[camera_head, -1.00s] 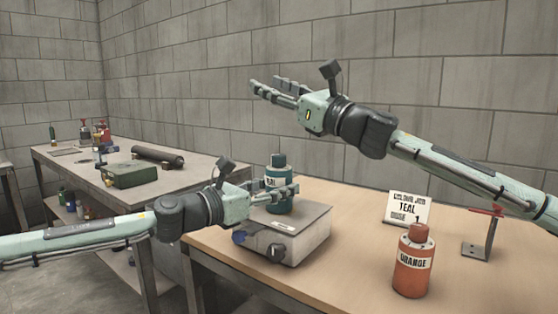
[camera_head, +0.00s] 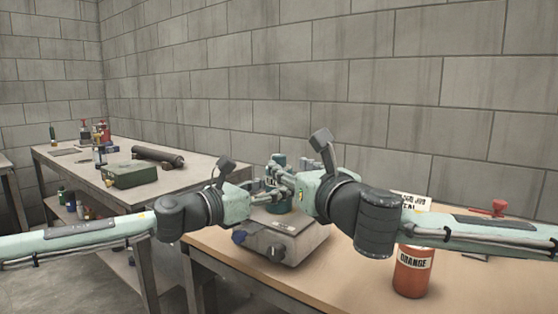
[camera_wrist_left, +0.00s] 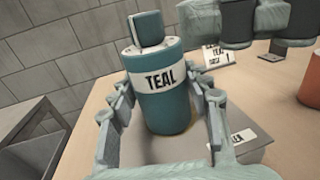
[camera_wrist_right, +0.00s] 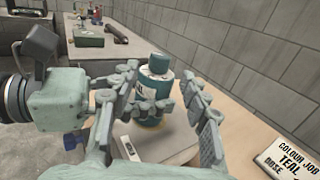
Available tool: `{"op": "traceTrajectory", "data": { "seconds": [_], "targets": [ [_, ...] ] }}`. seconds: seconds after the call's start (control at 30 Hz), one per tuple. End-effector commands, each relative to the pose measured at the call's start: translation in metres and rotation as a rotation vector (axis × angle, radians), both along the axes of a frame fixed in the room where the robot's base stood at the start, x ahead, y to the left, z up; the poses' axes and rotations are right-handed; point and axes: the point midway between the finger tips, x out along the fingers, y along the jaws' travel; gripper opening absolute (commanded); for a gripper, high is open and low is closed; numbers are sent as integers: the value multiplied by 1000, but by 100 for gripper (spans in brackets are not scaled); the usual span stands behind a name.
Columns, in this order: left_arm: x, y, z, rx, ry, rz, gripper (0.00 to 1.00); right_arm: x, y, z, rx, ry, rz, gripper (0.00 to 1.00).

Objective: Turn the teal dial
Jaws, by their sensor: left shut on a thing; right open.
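A teal bottle (camera_head: 277,159) labelled TEAL stands upright on a grey box-like machine (camera_head: 290,243). In the left wrist view the bottle (camera_wrist_left: 163,98) has a teal dial (camera_wrist_left: 146,29) on top. My left gripper (camera_wrist_left: 165,105) is shut on the bottle's body, with a finger on each side. My right gripper (camera_wrist_right: 162,82) is open; in its wrist view its fingers reach toward the bottle from either side, and the dial (camera_wrist_right: 158,64) shows between them. The right gripper partly hides the bottle in the head view. I cannot tell whether it touches it.
An orange bottle (camera_head: 412,273) stands near the front right of the wooden table (camera_head: 345,290). A card (camera_wrist_right: 288,158) reading COLOUR JOB TEAL stands behind it, near a red-handled stand (camera_head: 487,209). A side bench (camera_head: 210,165) holds a green box (camera_head: 131,175) and a dark cylinder.

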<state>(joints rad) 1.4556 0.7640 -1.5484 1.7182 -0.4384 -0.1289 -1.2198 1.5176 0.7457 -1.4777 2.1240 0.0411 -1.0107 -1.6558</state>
Motion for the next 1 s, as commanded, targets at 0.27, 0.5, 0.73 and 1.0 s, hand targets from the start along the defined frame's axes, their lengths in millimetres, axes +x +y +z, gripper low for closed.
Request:
{"op": "traceTrajectory", "data": {
  "seconds": [0.27,0.5,0.73,1.0],
  "targets": [
    [0,0,-1,1,1,0,15,47,18,0,-1,-1,0,46],
    [0,0,-1,1,1,1,15,62,24,0,0,-1,1,46],
    [0,0,-1,1,1,1,15,63,25,0,0,-1,1,46],
    [0,0,-1,1,1,1,15,63,24,0,0,-1,1,16]
  ]
}}
